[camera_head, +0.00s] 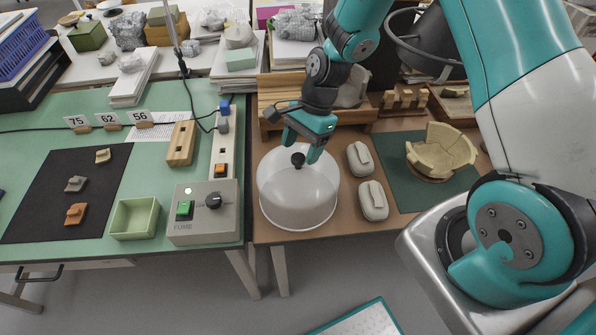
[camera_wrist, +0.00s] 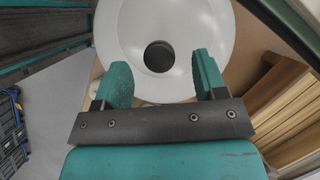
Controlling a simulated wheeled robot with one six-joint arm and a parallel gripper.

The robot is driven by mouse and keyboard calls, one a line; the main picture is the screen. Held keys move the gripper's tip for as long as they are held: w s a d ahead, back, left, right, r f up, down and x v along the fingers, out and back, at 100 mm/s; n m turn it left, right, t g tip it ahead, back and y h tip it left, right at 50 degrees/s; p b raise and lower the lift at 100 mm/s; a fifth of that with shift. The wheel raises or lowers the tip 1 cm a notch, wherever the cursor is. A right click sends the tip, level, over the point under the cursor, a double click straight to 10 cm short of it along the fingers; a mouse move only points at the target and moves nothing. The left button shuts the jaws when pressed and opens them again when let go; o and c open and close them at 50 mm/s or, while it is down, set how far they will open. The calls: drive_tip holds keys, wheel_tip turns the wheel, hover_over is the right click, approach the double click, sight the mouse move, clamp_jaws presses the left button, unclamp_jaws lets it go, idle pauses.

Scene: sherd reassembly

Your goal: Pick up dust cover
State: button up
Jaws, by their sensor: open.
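The dust cover (camera_head: 298,192) is a translucent white dome with a round black knob (camera_head: 298,160) on top. It stands upright on the brown table, near its front edge. My gripper (camera_head: 302,150) is above the dome with its teal fingers at either side of the knob. In the wrist view the dust cover (camera_wrist: 200,30) fills the top middle, and its dark knob (camera_wrist: 159,56) shows just beyond and between the open fingertips (camera_wrist: 163,70). The gripper is open and holds nothing. I cannot tell whether a finger touches the knob.
Two pale cases (camera_head: 366,180) lie right of the dome. A partly rebuilt bowl (camera_head: 440,150) stands on a green mat (camera_head: 398,178) farther right. A grey FUME control box (camera_head: 205,215) is to the left. A wooden rack (camera_head: 275,95) stands behind.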

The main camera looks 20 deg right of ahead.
sight(298, 179)
drive_tip(key=shift+x, duration=1.45)
clamp_jaws()
drive_tip(key=shift+r, duration=0.15)
